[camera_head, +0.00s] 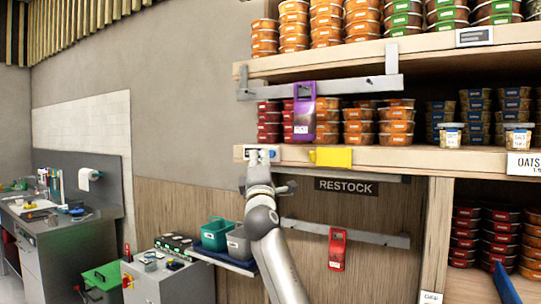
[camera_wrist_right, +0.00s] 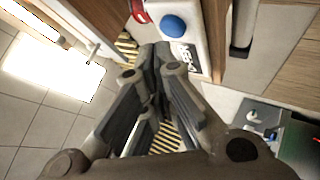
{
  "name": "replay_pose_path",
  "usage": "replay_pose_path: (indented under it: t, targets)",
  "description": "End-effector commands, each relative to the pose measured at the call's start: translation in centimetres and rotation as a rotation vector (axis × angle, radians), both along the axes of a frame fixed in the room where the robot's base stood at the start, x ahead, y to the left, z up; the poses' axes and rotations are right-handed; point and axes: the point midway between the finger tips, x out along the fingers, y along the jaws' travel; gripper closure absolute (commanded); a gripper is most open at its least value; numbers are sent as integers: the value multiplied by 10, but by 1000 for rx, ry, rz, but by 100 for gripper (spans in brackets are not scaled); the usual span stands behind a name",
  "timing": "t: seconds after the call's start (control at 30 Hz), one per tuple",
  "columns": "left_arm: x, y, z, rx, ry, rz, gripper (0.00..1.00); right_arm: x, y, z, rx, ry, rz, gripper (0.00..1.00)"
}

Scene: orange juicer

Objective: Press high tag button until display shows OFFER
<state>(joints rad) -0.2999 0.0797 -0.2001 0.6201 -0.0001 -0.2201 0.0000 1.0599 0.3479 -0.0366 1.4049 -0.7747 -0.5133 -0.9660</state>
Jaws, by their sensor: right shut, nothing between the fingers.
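A white tag (camera_head: 263,153) sits on the front edge of the middle shelf in the head view, partly covered by my right gripper (camera_head: 258,160). In the right wrist view the tag body (camera_wrist_right: 196,28) is close, with a round blue button (camera_wrist_right: 173,26) and a small display (camera_wrist_right: 186,58). The display shows dark lettering seen at an angle, and I cannot read it for certain. My right gripper (camera_wrist_right: 155,52) is shut and empty, its fingertips just beside the tag and near the button. I cannot tell whether they touch it. My left gripper is not in view.
A yellow tag (camera_head: 331,157) is right of the gripper on the shelf edge. A purple scoop-like holder (camera_head: 304,112) hangs above, and a red one (camera_head: 337,249) hangs below. Stacked tubs (camera_head: 362,131) fill the shelves. Teal and grey bins (camera_head: 216,234) stand below left.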

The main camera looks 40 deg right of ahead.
Motion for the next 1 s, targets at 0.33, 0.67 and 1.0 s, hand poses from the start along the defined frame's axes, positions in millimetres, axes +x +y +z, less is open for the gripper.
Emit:
replay_pose_path:
  t: [0.33, 0.67, 1.0]
  targets:
    - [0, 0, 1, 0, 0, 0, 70, -6, 18, 0, -2, 0, 3, 100]
    - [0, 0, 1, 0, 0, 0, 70, -18, 45, 0, -1, 0, 2, 100]
    - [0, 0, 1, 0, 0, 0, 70, -19, 47, 0, -1, 1, 0, 100]
